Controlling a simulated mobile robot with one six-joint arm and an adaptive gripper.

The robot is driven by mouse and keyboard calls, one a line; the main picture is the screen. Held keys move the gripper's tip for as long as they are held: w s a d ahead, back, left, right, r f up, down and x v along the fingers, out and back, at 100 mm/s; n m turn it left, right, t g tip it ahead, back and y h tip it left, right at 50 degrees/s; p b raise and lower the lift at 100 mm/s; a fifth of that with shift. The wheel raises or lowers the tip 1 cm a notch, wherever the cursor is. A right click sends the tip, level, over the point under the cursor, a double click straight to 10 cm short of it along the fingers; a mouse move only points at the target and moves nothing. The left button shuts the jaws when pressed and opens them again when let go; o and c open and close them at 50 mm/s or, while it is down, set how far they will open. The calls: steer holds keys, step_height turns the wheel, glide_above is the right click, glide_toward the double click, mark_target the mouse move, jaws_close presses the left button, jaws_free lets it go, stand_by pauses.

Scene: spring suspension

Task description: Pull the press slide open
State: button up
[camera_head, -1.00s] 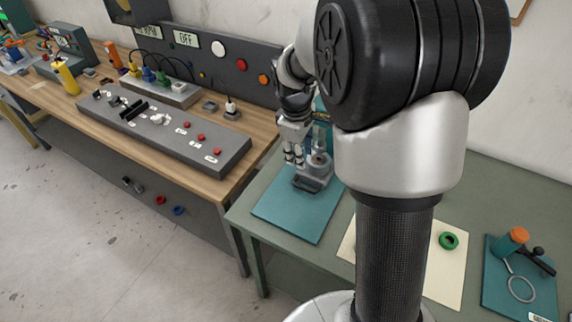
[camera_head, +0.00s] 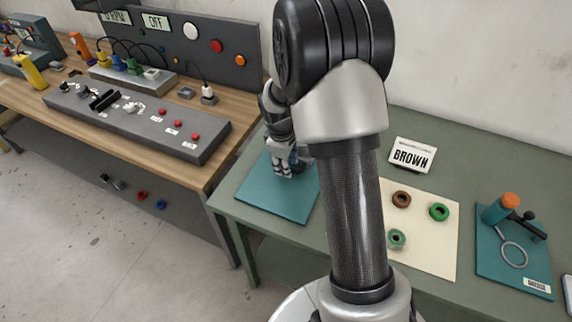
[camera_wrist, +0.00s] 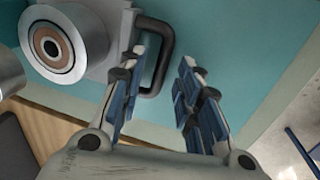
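The press is a grey block with a round metal cup holding a brown-ringed disc (camera_wrist: 53,48), at the upper left of the wrist view. A dark U-shaped slide handle (camera_wrist: 167,50) sticks out from its side. My gripper (camera_wrist: 160,72) is open; its left finger overlaps the near part of the handle and its right finger is to the right of it, apart. I cannot tell whether either touches. In the head view my gripper (camera_head: 285,168) is low over the teal mat (camera_head: 272,203), and my arm hides most of the press.
A second teal mat (camera_head: 520,275) holds an orange-capped tool (camera_head: 500,208). A wooden bench (camera_head: 190,172) with a control panel (camera_head: 150,122) stands left.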

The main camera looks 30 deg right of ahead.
jaws_close()
stand_by(0.4)
stand_by(0.4)
